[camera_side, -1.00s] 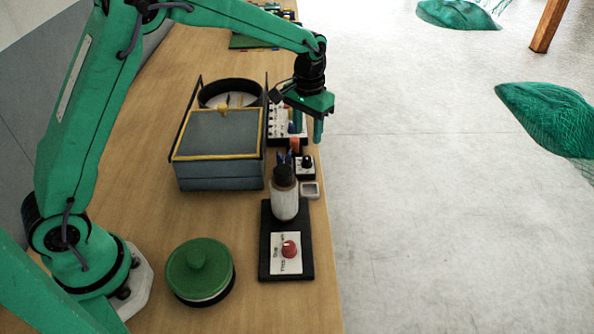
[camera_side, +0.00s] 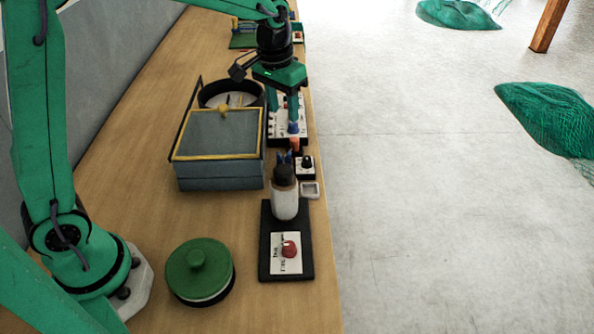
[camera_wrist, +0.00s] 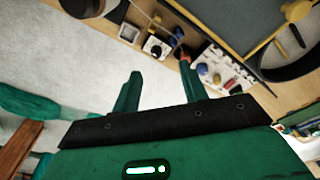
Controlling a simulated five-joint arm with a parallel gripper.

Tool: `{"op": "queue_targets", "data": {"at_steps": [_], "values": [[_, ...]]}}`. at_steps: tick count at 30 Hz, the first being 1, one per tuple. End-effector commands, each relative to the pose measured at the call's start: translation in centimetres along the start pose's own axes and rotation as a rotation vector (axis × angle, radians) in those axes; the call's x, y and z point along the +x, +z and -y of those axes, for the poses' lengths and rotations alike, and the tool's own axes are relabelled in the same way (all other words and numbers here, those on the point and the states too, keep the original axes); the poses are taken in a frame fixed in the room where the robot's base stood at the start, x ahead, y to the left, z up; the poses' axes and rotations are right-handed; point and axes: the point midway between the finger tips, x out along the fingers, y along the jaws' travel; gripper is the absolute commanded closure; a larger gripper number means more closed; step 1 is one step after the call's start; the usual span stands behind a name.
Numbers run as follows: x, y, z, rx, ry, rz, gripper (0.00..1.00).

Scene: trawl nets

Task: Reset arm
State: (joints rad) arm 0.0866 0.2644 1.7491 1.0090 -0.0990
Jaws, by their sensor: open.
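My gripper (camera_side: 285,110) hangs from the arm above the right edge of the bench, over a white panel (camera_side: 277,128) with small parts on it. In the wrist view my gripper (camera_wrist: 157,83) shows two green fingers spread apart with nothing between them. The white panel also shows in the wrist view (camera_wrist: 225,75), beside the right finger. In the side view the fingers partly hide the panel, and I cannot tell whether they touch anything on it.
A grey box with a yellow-edged lid (camera_side: 218,135) and a round black dish (camera_side: 205,92) stand left of my gripper. Nearer are a small knob box (camera_side: 306,168), a white bottle (camera_side: 285,204) on a black base (camera_side: 304,262), and a green lidded pot (camera_side: 200,270). Floor lies right of the bench.

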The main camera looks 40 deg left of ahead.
Motion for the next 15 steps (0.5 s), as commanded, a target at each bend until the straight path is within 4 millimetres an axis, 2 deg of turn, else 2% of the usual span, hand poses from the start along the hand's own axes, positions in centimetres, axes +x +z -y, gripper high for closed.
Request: {"op": "queue_targets", "data": {"at_steps": [1, 6, 15], "values": [[-1.0, 0.7, 0.3, 0.0, 0.001, -0.017, 0.57], [-3.6, 3.3, 0.9, 0.002, 0.004, -0.063, 0.57], [-7.0, 8.3, 2.1, 0.005, 0.005, -0.146, 0.57]]}}
